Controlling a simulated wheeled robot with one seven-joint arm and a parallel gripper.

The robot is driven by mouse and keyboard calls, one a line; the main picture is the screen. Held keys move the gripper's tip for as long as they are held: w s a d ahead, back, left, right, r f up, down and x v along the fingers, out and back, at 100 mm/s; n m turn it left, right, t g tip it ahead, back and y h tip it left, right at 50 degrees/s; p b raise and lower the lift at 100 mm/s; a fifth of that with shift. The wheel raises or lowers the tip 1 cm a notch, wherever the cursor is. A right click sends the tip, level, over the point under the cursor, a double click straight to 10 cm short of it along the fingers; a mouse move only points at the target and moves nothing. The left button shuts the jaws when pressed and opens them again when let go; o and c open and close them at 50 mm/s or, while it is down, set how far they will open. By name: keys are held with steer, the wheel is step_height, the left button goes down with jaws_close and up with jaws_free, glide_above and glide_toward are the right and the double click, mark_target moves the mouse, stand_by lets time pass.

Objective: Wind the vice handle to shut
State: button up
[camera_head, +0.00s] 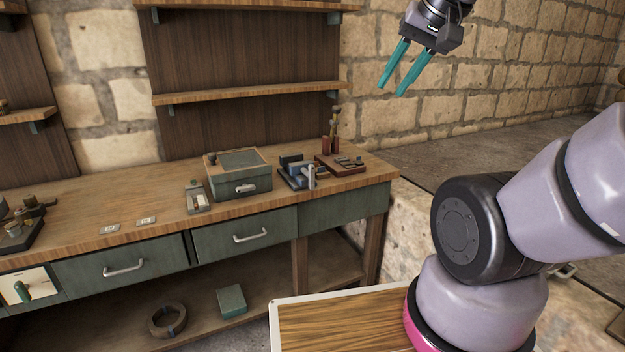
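A small vice (297,172) with dark and blue parts sits on the workbench top, toward its right end. A light grey upright piece (311,177) stands at its front; it may be the handle, but it is too small to tell. I cannot make out whether the jaws are apart. My gripper (392,89) is high at the top right, above and to the right of the vice and well apart from it. Its two teal fingers are spread, with nothing between them.
The wooden workbench (165,223) has a green box (240,178) left of the vice and a small tray (341,165) with tools right of it. A small grey device (197,197) stands left of the box. Shelves (247,92) hang above. The bench's front right corner is clear.

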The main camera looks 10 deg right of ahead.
steer(key=shift+o, duration=1)
steer(key=w+a+f+n+g, duration=0.1)
steer(key=w+n, duration=0.1)
steer(key=w, duration=1.2)
steer(key=shift+a+y, duration=0.2)
steer(key=shift+y, duration=0.1)
steer(key=n+g+h, duration=0.2)
steer(key=n, duration=0.3)
glide_above(313, 168)
steer(key=s, duration=0.3)
step_height(313, 168, down, 27)
steer(key=x, duration=1.1)
steer(key=shift+w+d, duration=0.1)
steer(key=shift+d, duration=0.15)
steer(key=shift+r, duration=0.1)
jaws_close()
